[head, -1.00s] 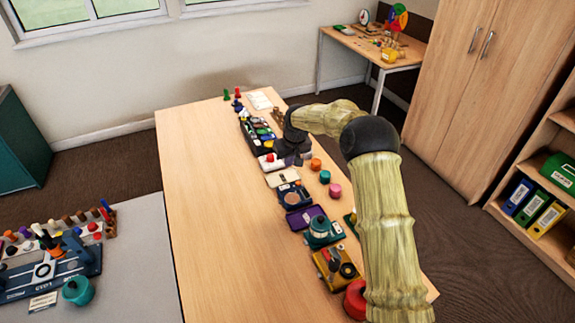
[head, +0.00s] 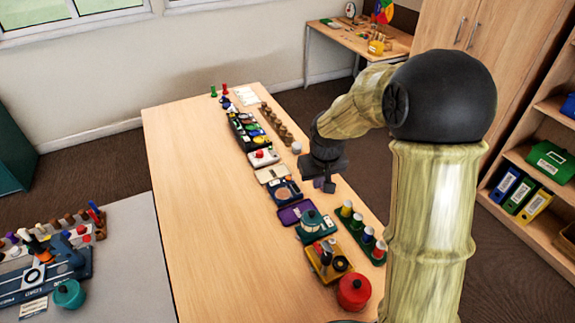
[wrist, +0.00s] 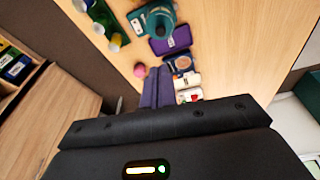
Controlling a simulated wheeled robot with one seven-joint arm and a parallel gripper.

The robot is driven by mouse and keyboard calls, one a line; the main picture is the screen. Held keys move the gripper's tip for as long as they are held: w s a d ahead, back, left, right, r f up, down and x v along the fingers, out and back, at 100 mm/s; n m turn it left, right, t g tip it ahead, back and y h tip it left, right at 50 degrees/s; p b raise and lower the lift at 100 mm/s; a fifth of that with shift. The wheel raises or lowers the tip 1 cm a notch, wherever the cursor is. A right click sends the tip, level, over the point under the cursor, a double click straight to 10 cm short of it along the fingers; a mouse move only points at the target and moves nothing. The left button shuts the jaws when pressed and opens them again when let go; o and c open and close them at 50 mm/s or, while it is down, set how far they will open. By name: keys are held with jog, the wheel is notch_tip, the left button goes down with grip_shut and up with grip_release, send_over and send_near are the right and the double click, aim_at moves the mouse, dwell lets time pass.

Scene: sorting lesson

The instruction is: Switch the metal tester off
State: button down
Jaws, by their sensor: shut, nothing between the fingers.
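A dark blue device (head: 285,192) with a round copper-coloured pad lies in the row on the wooden table; I take it for the metal tester, but no label is readable. It also shows in the wrist view (wrist: 182,64). Its switch is too small to make out. My gripper (head: 327,186) is above the table's right part, to the right of the blue device in the head view. In the wrist view my gripper's fingers (wrist: 158,72) are together and empty, close to the device's left in that picture, with no visible contact.
A purple pad (head: 296,212), a teal device (head: 316,228), a yellow device (head: 322,266) and a red pot (head: 353,292) stand nearer. A cream box (head: 271,174) and a red-button device (head: 263,158) lie farther. A pink piece (wrist: 140,70) is near the fingers. The table's left half is clear.

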jog(key=s+d+m, duration=0.1)
jog(key=s+d, duration=0.2)
jog(key=s, duration=0.6)
jog(key=s+d+m, duration=0.2)
jog(key=s+d, duration=0.1)
jog(key=s, duration=0.6)
jog(key=shift+d+r, duration=0.35)
